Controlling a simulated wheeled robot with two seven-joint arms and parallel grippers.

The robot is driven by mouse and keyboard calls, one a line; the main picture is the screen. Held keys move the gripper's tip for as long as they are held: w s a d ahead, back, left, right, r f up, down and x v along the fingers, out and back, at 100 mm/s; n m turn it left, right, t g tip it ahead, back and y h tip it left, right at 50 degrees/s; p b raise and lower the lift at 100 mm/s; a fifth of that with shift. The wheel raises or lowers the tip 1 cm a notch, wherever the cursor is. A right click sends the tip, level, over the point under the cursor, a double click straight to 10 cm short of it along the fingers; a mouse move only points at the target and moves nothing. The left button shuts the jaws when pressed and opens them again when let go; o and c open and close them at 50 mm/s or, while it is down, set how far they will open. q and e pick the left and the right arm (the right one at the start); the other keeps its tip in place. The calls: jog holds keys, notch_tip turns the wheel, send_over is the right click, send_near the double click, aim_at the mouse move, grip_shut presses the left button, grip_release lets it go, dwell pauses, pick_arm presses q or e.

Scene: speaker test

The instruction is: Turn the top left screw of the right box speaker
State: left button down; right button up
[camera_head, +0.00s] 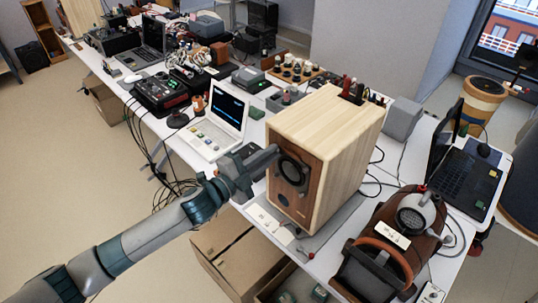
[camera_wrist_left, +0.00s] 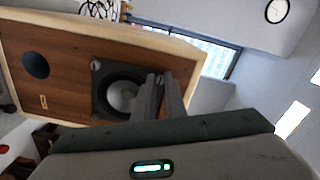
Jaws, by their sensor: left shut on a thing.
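The right box speaker (camera_head: 345,140) is a pale wooden cabinet with a brown front, standing upright on the table. Its round driver in a square dark frame (camera_wrist_left: 110,65) shows in the left wrist view, where the speaker appears turned on its side. My left gripper (camera_head: 274,153) reaches the driver's upper left corner from the left. In the left wrist view its two fingers (camera_wrist_left: 159,80) are close together at that corner, shut on the top left screw (camera_wrist_left: 158,77), which they mostly hide. Another screw (camera_wrist_left: 96,66) shows at a frame corner. My right gripper is not in view.
A white laptop-like device (camera_head: 218,125) stands left of the speaker. A brown rounded device (camera_head: 395,240) with a dark grille is close on its right. A grey box (camera_head: 402,118) and a dark laptop (camera_head: 465,175) stand further right. Cables hang at the table's front edge.

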pick_arm(q)
jog(key=c, duration=1.8)
grip_release()
jog(key=b+v, duration=0.6)
jog(key=v, duration=1.1)
jog(key=shift+a, duration=0.2)
jog(key=shift+s, duration=0.15)
